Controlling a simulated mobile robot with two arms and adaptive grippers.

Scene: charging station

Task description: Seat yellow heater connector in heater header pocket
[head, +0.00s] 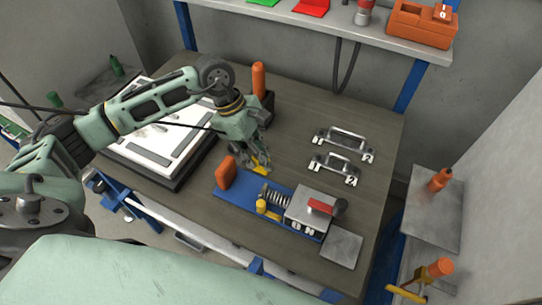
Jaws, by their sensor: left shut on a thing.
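My left gripper (255,158) reaches in from the left and points down over the middle of the table. It is shut on a small yellow piece (263,170), which looks like the yellow heater connector; the fingers hide part of it. It is just behind the blue fixture (240,197), and I cannot tell how high above the table it is. The fixture carries an orange block (226,172), a coil spring, a yellow cylinder (261,206) and a grey metal block with a red handle (320,206). I cannot pick out the heater header pocket. My right gripper is out of view.
A white panel in a dark tray (122,152) lies left, under my arm. An orange-handled tool (259,80) stands behind my gripper. Two metal handles with numbered tags (345,137) lie at right. A grey plate (342,246) lies at the front. Bare table (320,100) shows at the back.

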